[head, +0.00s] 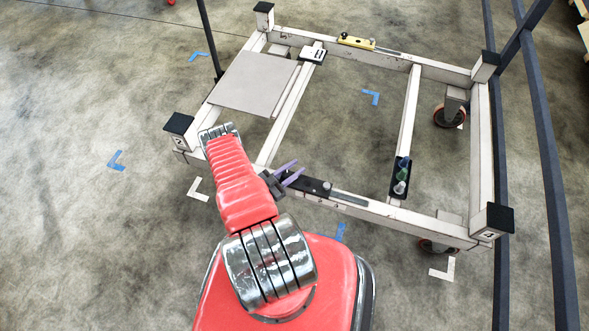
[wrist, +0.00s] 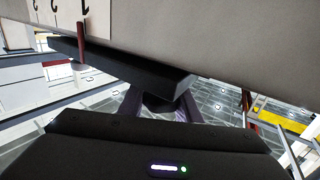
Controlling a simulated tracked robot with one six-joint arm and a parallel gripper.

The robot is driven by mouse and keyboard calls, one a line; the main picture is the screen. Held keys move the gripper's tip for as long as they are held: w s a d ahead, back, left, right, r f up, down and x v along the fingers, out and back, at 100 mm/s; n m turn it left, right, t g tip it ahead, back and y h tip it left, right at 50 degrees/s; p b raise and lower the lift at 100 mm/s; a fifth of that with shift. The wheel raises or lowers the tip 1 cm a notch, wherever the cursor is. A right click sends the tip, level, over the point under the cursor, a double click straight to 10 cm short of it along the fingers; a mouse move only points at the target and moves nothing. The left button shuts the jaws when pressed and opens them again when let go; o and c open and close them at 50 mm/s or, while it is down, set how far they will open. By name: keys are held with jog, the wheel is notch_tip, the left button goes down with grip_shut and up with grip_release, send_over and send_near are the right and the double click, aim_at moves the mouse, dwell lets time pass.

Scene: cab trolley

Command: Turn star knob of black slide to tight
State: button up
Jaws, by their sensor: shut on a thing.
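The black slide (head: 314,186) lies on the near rail of the white trolley frame (head: 435,226). In the head view my gripper (head: 291,173), with purple fingers, is at the slide's left end. The slide's star knob is hidden there. In the wrist view the slide shows as a dark bar (wrist: 120,68) above the gripper. The two purple fingers (wrist: 160,109) stand on either side of a dark star knob (wrist: 158,100) under the bar and are shut on it. How far the knob is turned cannot be told.
A yellow slide (head: 356,42) sits on the far rail. A grey panel (head: 254,83) covers the frame's left part. A dark tray (head: 402,176) with small bottles is on the right crossbar. Dark posts (head: 541,130) stand at the right. Floor is open at the left.

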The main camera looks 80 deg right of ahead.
jog(key=c, duration=0.3)
jog(key=shift+c, duration=0.2)
jog(key=shift+s+a+m+g+y, duration=0.15)
jog(key=shift+a+m+g+y, duration=0.05)
jog(key=shift+m+g+y, duration=0.65)
jog(key=shift+s+a+m+g+y, duration=0.15)
jog(key=shift+m+g+y, duration=0.6)
jog(key=shift+y, duration=0.2)
jog(key=shift+s+a+m+g+y, duration=0.15)
jog(key=shift+a+m+g+y, duration=0.05)
jog(key=shift+m+g+y, duration=0.6)
jog(key=o, duration=1.1)
jog(key=shift+c, duration=0.2)
jog(key=shift+w+a, duration=0.1)
